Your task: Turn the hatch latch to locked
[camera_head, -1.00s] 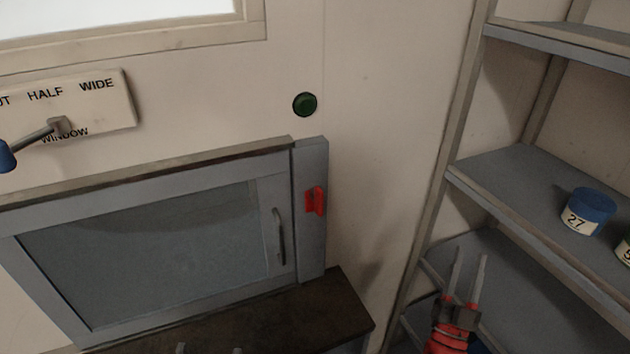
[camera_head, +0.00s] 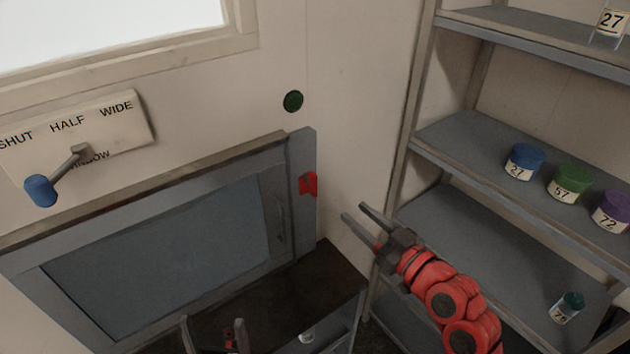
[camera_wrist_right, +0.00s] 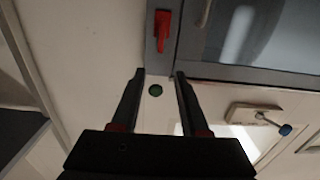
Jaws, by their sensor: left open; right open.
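The red hatch latch (camera_head: 308,184) sits on the grey frame at the right of the hatch (camera_head: 160,265), whose glazed door looks closed. The latch also shows at the top of the right wrist view (camera_wrist_right: 162,30). My right gripper (camera_head: 353,213) is open and empty, below and to the right of the latch and apart from it. Its two fingers (camera_wrist_right: 158,75) point toward the hatch frame in the wrist view. My left gripper (camera_head: 213,322) is open at the bottom of the head view, in front of the hatch and below the latch.
A green round button (camera_head: 293,101) is on the wall above the latch. A window lever with a blue knob (camera_head: 41,190) is at the left. Shelves at the right hold lidded jars, among them a blue one (camera_head: 524,161). A dark ledge (camera_head: 330,262) lies below the hatch.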

